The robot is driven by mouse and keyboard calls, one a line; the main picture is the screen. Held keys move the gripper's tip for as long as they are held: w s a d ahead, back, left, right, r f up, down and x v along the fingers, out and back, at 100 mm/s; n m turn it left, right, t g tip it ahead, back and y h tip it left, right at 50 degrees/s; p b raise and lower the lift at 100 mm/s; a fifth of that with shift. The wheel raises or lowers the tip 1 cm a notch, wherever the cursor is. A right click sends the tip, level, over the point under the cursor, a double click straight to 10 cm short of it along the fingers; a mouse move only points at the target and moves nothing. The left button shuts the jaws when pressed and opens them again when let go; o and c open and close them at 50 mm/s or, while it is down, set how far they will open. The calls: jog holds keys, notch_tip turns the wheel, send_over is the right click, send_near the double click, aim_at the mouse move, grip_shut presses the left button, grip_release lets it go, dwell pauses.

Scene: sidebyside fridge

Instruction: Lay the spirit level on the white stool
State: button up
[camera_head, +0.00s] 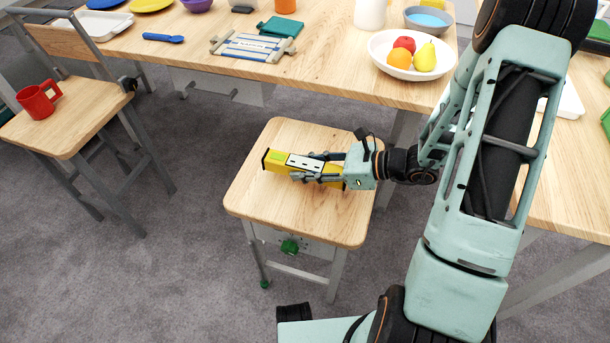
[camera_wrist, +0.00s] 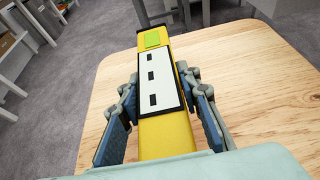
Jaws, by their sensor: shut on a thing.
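The yellow spirit level (camera_head: 275,160), with a white-and-black panel and a green patch, is over the seat of a stool (camera_head: 290,218). The stool has a pale wooden top and whitish-grey legs. My gripper (camera_head: 312,167) is shut on the level, with one finger along each long side. In the wrist view the level (camera_wrist: 165,140) runs lengthwise away from me between the finger pads (camera_wrist: 160,88), and its far end reaches past the seat's far edge. The level looks roughly flat and close to the seat, but I cannot tell whether it touches.
The seat (camera_wrist: 250,75) is otherwise bare. A long wooden table (camera_head: 330,75) stands behind, with a white fruit bowl (camera_head: 385,62), a rack (camera_head: 250,46) and dishes. A chair (camera_head: 70,125) at left bears a red mug (camera_head: 38,100). Grey carpet lies between.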

jog(key=shift+f, duration=1.35)
jog(key=shift+b, duration=0.3)
jog(key=shift+f, duration=0.2)
jog(key=o, duration=1.3)
jog(key=shift+r, duration=0.25)
notch_tip(320, 180, up, 4)
jog(key=r+p, duration=0.1)
jog(key=p, duration=0.2)
send_over(347, 192)
jog(key=shift+s+f, duration=0.1)
jog(key=shift+f, duration=0.15)
